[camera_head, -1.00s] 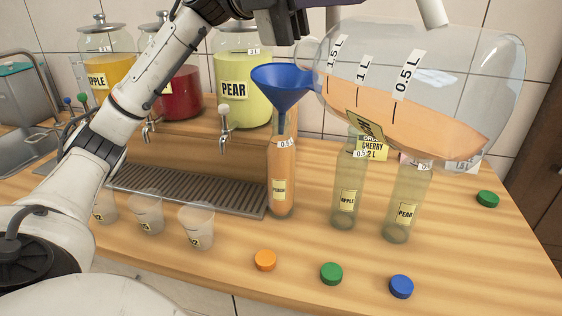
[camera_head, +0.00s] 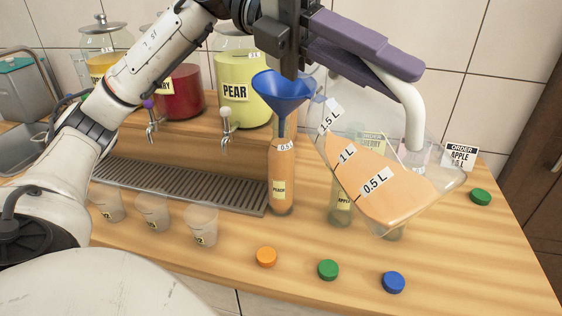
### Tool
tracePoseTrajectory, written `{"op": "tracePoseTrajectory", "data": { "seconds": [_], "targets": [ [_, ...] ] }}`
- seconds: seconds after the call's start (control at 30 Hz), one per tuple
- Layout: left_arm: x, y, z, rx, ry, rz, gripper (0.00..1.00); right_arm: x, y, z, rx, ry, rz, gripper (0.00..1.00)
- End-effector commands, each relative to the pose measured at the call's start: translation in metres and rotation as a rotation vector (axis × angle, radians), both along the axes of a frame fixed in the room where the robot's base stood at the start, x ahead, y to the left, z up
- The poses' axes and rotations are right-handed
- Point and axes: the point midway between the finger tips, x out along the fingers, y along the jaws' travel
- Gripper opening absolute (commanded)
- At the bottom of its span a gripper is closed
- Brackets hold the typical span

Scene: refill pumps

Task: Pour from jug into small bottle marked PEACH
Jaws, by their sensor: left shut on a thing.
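The small bottle marked PEACH (camera_head: 282,165) stands upright on the counter, with orange liquid up to about its neck. A blue funnel (camera_head: 283,88) sits in its mouth. My left gripper (camera_head: 402,76), with purple fingers, is shut on the white handle of the clear jug (camera_head: 375,178). The jug is tilted, with its mouth end up beside the funnel's right rim and its base down to the right. Orange liquid lies in its lower part, and I see no stream leaving it. Whether the jug touches the funnel is unclear. My right gripper is not in view.
Bottles marked APPLE (camera_head: 341,205) and PEAR (camera_head: 393,228) stand behind the jug, partly hidden. An orange cap (camera_head: 266,257), green caps (camera_head: 328,269) and a blue cap (camera_head: 393,282) lie on the counter. Small cups (camera_head: 202,226), a drip tray (camera_head: 180,187) and large dispensers (camera_head: 243,92) are left.

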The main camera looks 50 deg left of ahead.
Motion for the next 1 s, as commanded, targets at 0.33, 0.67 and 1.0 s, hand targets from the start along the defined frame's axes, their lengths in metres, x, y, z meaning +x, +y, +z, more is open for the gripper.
{"op": "tracePoseTrajectory", "data": {
  "seconds": [0.33,0.67,1.0],
  "targets": [
    [-0.004,-0.012,-0.020,0.386,-0.112,-0.003,0.00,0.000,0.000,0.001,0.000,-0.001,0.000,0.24],
    [-0.005,-0.020,-0.044,0.746,-0.197,0.000,0.00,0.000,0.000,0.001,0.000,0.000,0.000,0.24],
    [-0.005,-0.022,-0.044,0.768,-0.202,-0.001,0.00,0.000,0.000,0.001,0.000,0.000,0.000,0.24]
  ]
}}
